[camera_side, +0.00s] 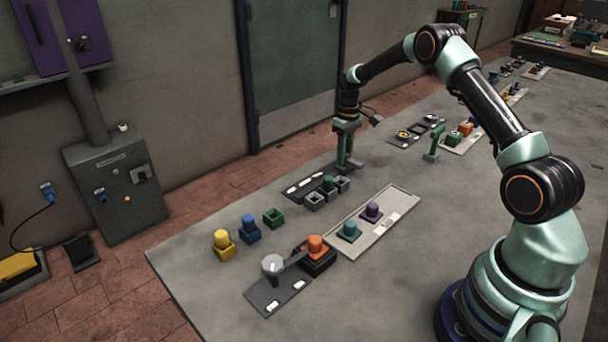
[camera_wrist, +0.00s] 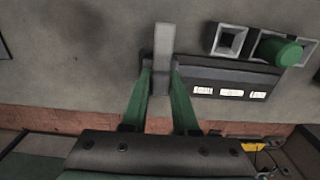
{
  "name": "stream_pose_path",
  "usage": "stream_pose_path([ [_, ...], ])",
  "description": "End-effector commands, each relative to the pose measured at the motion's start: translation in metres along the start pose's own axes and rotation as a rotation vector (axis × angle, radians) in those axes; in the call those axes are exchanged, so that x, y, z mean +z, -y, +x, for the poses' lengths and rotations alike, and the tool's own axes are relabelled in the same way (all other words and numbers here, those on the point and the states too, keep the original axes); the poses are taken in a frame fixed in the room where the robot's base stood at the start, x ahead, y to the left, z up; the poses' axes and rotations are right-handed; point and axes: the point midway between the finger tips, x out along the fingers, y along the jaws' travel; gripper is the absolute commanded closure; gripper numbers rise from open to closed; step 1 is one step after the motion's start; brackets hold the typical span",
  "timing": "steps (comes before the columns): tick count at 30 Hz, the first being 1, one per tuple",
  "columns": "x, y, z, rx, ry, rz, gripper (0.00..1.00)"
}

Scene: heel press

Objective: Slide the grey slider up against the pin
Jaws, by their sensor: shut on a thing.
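My gripper (camera_side: 347,165) is low over the table at the right end of a dark labelled plate (camera_side: 303,189). In the wrist view, its green fingers (camera_wrist: 161,65) are shut on a grey bar-shaped piece (camera_wrist: 164,42), apparently the grey slider. The bar sticks out past the fingertips and lies at the left end of the dark plate (camera_wrist: 215,72). A green round-topped peg (camera_wrist: 283,51) stands among grey square frames to the right of the bar, with an empty frame (camera_wrist: 229,40) between. The peg also shows in the side view (camera_side: 328,183). I cannot tell which part is the pin.
Yellow (camera_side: 222,242) and blue (camera_side: 250,229) blocks and a green square frame (camera_side: 273,217) stand front left. A pale tray (camera_side: 389,217) holds teal and purple pegs. An orange block (camera_side: 315,245) and a grey knob (camera_side: 272,264) are nearer. Bare table surrounds them.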

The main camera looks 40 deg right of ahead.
Motion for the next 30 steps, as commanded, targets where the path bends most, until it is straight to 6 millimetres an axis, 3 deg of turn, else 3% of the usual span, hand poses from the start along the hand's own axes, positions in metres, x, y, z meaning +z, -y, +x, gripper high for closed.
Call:
stream_pose_path([
  [5, -0.001, 0.005, -0.002, 0.0, 0.0, -0.002, 1.0],
  [15, -0.001, 0.082, -0.002, 0.0, -0.001, -0.005, 1.0],
  [18, -0.001, 0.096, -0.002, 0.001, -0.003, -0.002, 1.0],
  [29, -0.001, 0.102, -0.002, 0.001, -0.003, 0.0, 1.0],
  [30, -0.001, 0.102, -0.002, 0.001, -0.004, 0.0, 0.65],
])
